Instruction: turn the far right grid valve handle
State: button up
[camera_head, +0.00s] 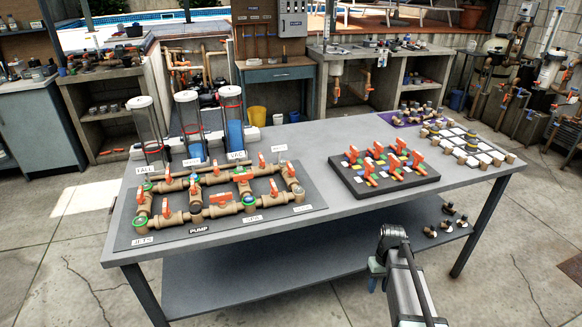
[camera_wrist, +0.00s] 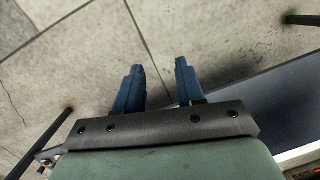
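The pipe grid (camera_head: 233,207) lies on a dark board at the left of the table. Brown pipes form its loops, with several orange valve handles. One orange handle (camera_head: 290,165) stands at the grid's far right corner, and another handle (camera_head: 262,160) is on the far pipe left of it. A third handle (camera_head: 273,188) is on the right part, nearer the front. My gripper (camera_head: 375,277) is in front of the table, apart from the grid. In the wrist view its two blue fingers (camera_wrist: 158,85) are spread with nothing between them, over the floor.
A black block with several orange-handled valves (camera_head: 386,171) sits right of the grid. A tray of fittings (camera_head: 466,147) is at the table's right end. Clear cylinders (camera_head: 187,125) stand behind the grid. The table's front edge (camera_head: 330,218) and lower shelf (camera_head: 260,278) lie near my gripper.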

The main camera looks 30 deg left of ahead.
jog(key=w+a+r+n+t, duration=0.1)
jog(key=w+a+r, duration=0.3)
jog(key=a+r, duration=0.45)
jog(key=w+a+r+n+t, duration=0.1)
jog(key=w+a+r+n, duration=0.3)
jog(key=r, duration=0.7)
jog(key=m+t+y, duration=0.3)
jog(key=y, duration=0.1)
send_near(291, 166)
jog(key=x, duration=0.8)
jog(key=shift+a+f, duration=0.2)
jog(key=shift+f, duration=0.1)
grip_shut()
